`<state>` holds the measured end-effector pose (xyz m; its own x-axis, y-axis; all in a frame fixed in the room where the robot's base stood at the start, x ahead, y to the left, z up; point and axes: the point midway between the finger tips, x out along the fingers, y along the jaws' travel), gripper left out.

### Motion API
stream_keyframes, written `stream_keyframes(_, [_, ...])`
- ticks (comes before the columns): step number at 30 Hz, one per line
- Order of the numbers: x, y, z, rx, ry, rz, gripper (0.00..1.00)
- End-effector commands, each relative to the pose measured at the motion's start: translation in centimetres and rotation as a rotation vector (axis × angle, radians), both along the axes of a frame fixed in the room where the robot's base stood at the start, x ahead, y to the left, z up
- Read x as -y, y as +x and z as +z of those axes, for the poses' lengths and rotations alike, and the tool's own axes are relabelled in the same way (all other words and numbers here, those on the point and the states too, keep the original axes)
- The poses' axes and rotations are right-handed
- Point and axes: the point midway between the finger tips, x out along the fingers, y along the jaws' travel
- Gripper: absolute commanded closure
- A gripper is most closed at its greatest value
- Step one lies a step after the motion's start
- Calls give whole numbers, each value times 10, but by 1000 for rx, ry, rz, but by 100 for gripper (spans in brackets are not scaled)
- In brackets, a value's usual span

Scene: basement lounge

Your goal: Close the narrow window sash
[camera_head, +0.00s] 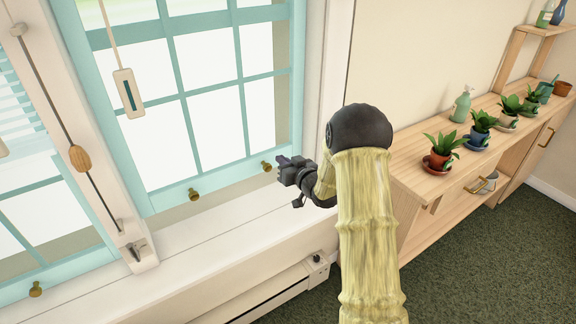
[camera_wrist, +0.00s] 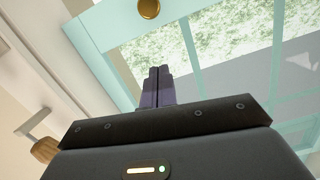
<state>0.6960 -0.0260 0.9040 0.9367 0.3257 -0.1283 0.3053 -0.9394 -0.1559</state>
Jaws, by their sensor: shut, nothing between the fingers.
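A teal window sash (camera_head: 172,188) with several panes fills the upper middle of the head view. Two brass knobs, a left one (camera_head: 194,195) and a right one (camera_head: 266,167), sit on its bottom rail. Part of a second teal sash (camera_head: 70,277) shows at the far left. I cannot tell from here which sash is the narrow one. My gripper (camera_head: 281,160) is shut and empty, just right of the right knob. In the wrist view its fingers (camera_wrist: 157,88) are together before a teal rail (camera_wrist: 92,32), with a brass knob (camera_wrist: 148,8) above them. Contact cannot be told.
A white sill (camera_head: 190,248) runs below the sashes. A rod with a wooden grip (camera_head: 79,158) stands on the post between them. A cord pull (camera_head: 128,93) hangs before the glass. Potted plants (camera_head: 440,152) stand on a wooden shelf (camera_head: 410,165) at right.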

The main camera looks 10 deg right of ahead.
Motion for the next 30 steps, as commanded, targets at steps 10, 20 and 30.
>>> stream_keyframes(10, [-19,51,-9,-1,0,1,100])
stream_keyframes(20, [-24,51,-45,0,0,0,100])
stream_keyframes(30, [-24,51,-47,0,0,0,100])
